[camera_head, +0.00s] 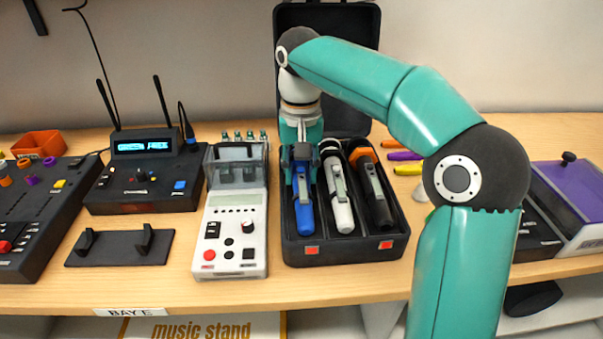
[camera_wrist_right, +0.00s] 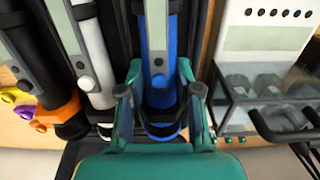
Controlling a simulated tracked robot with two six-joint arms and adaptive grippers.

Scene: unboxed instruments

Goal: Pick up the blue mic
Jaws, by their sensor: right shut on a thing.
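The blue mic (camera_head: 303,204) lies in the left slot of an open black case (camera_head: 342,249), beside a white mic (camera_head: 339,202) and a black mic with an orange ring (camera_head: 375,200). My right gripper (camera_head: 301,168) reaches down over the upper end of the blue mic. In the right wrist view its two fingers (camera_wrist_right: 160,98) are on either side of the blue mic (camera_wrist_right: 161,50), shut on it near its head. The mic still lies in its slot. The white mic (camera_wrist_right: 97,60) is close beside one finger. My left gripper is not in view.
A white device with a clear cover (camera_head: 232,218) stands just left of the case. A black receiver with antennas (camera_head: 146,175) and an empty black stand (camera_head: 119,248) are farther left. A purple-lidded box (camera_head: 572,193) stands at the right.

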